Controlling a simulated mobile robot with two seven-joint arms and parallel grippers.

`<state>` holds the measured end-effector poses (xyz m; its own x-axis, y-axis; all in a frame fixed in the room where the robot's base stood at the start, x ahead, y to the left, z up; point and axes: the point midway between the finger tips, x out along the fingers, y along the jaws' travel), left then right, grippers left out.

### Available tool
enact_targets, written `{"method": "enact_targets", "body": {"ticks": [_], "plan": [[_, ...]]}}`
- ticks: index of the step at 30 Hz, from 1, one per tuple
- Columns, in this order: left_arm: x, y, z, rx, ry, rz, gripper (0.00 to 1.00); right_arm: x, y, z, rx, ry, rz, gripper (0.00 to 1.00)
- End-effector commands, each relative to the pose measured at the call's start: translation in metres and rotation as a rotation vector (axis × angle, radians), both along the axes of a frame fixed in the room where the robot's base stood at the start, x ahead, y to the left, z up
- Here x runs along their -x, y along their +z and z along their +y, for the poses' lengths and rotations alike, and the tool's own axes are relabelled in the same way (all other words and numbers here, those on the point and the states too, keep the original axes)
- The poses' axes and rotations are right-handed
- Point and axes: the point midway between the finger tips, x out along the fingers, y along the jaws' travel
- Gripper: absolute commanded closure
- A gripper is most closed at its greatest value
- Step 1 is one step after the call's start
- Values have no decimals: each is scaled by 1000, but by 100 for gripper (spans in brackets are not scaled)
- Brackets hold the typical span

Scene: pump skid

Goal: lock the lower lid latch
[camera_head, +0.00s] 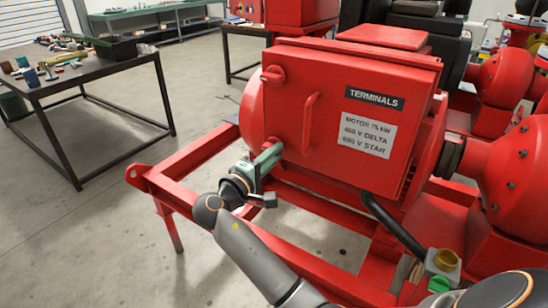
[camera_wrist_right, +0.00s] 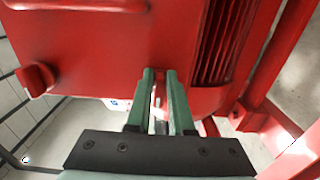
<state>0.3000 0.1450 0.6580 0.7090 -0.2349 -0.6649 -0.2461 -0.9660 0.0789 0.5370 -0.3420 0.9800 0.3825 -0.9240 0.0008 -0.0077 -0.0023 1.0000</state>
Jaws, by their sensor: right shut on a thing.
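The red terminal box (camera_head: 350,69) has a closed lid with a TERMINALS label. The upper lid latch (camera_head: 272,75) sits at the top of the lid's left edge, and it also shows at the left in the right wrist view (camera_wrist_right: 36,78). The lower lid latch (camera_head: 275,142) is at the bottom of the same edge, mostly hidden by my fingers. My right gripper (camera_head: 267,157) is at it, its green fingers (camera_wrist_right: 162,76) close together on the latch with a red sliver between them. The latch's exact angle is hard to tell. My left gripper is not in view.
A red lid handle (camera_head: 310,124) stands out just right of the gripper. The red skid frame (camera_head: 193,154) runs below it. A dark table (camera_head: 101,69) with small objects stands at the left, with open floor between.

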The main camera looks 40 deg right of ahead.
Motion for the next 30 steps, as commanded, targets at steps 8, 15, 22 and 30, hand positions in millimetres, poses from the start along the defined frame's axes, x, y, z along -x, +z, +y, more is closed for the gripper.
{"method": "enact_targets", "body": {"ticks": [8, 15, 22, 30], "plan": [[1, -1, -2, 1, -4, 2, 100, 0, 1, -1, -4, -1, -9, 100], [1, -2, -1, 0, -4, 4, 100, 0, 1, -1, -4, -1, -9, 70], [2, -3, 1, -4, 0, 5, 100, 0, 0, 0, -3, -1, -6, 50], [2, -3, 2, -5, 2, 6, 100, 0, 0, -1, -3, 0, -6, 50]]}}
